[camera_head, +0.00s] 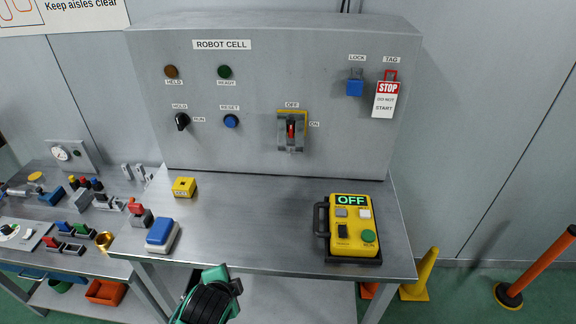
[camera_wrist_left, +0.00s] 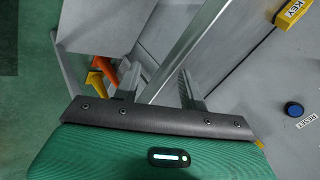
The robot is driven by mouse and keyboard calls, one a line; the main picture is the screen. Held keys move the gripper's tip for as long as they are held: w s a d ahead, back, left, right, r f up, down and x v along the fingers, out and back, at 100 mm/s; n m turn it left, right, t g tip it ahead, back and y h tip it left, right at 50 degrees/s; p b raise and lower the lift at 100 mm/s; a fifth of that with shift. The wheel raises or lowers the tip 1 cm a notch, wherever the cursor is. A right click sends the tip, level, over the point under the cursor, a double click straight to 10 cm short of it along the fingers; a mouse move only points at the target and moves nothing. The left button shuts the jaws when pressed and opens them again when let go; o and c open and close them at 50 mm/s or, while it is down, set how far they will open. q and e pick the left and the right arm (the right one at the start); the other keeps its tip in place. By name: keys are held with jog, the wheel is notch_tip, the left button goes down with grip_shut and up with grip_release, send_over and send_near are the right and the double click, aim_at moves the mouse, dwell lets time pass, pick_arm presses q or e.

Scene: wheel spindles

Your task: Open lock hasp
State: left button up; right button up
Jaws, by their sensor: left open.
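The grey control cabinet carries a rotary switch (camera_head: 291,129) with a red handle on a yellow plate marked OFF and ON. A grey bracket (camera_head: 290,148) sits around the handle; it is too small to tell whether it is a hasp or whether it is open. A blue padlock (camera_head: 355,87) hangs under the LOCK label. A STOP tag (camera_head: 387,98) hangs from a red loop beside it. My left gripper (camera_wrist_left: 158,82) is open and empty in the left wrist view, apart from the switch. In the head view my left arm shows low at the front edge, its fingers hidden. My right gripper is not in view.
The steel table (camera_head: 262,222) has a clear middle. A yellow pendant (camera_head: 352,228) reading OFF stands right, a yellow box (camera_head: 184,187) and blue-topped block (camera_head: 161,233) left. A side bench (camera_head: 62,205) holds small parts. A yellow cone (camera_head: 420,277) stands on the floor.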

pick_arm(q)
jog(key=w+d+r+m+t, duration=0.4)
jog(key=w+d+r+m, duration=0.1)
jog(key=w+r+m, duration=0.5)
jog(key=m+t, duration=0.6)
jog(key=m, duration=0.7)
send_near(290, 122)
jog(key=shift+h, duration=0.3)
jog(key=w+p, duration=0.3)
jog(key=w, duration=0.3)
jog(key=shift+w+a+r, duration=0.1)
jog(key=shift+w+r, duration=0.05)
jog(key=shift+w, duration=0.9)
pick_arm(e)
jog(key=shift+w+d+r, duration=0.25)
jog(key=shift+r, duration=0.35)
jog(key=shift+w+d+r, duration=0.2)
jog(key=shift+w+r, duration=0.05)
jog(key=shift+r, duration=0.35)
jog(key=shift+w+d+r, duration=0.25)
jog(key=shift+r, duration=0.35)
pick_arm(q)
grip_shut()
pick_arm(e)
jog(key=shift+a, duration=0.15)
